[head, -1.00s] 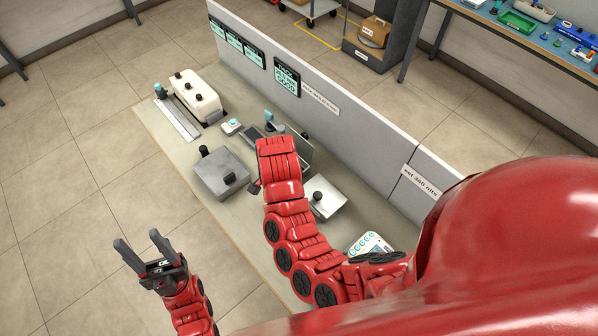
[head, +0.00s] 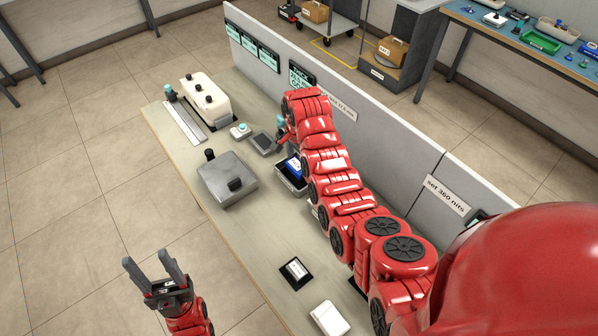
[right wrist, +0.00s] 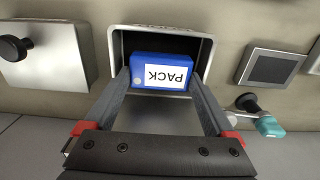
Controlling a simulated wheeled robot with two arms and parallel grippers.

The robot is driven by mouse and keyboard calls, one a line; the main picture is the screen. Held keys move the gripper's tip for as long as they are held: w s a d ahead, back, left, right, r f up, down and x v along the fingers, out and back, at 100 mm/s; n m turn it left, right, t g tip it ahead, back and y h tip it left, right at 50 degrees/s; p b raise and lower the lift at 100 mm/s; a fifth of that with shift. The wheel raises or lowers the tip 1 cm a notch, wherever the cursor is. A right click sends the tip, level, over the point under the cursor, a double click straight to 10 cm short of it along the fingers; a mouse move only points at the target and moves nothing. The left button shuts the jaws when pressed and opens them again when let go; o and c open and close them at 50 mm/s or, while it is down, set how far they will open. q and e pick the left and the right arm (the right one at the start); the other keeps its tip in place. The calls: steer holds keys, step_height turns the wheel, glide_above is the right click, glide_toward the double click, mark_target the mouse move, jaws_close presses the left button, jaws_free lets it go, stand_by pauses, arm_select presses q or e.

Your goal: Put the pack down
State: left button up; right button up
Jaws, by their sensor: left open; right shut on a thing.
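The blue pack (right wrist: 160,72), with a white label reading PACK, is between the two fingers of my right gripper (right wrist: 160,80), which is shut on it. The pack lies within the outline of an open grey-white tray (right wrist: 205,50); I cannot tell whether it touches the tray's floor. In the head view the pack (head: 293,167) shows as a small blue patch at the tray (head: 289,184), partly covered by my right arm. My right fingers are hidden there. My left gripper (head: 158,268) is open and empty, off the bench's front edge.
A grey block with black knobs (head: 226,180) stands left of the tray. A small dark-screened device (head: 263,144) and a teal-topped knob (right wrist: 268,126) are close by. A grey partition (head: 390,160) runs behind. Bare bench (head: 250,245) lies in front.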

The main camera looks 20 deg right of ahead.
mark_target(299, 164)
steer(key=shift+d+f+p, duration=0.1)
steer(key=shift+f+p, duration=0.3)
steer(key=shift+p, duration=0.1)
steer(key=shift+f+p, duration=0.45)
steer(key=shift+f, duration=0.9)
steer(key=shift+f, duration=0.15)
steer(key=o, duration=1.3)
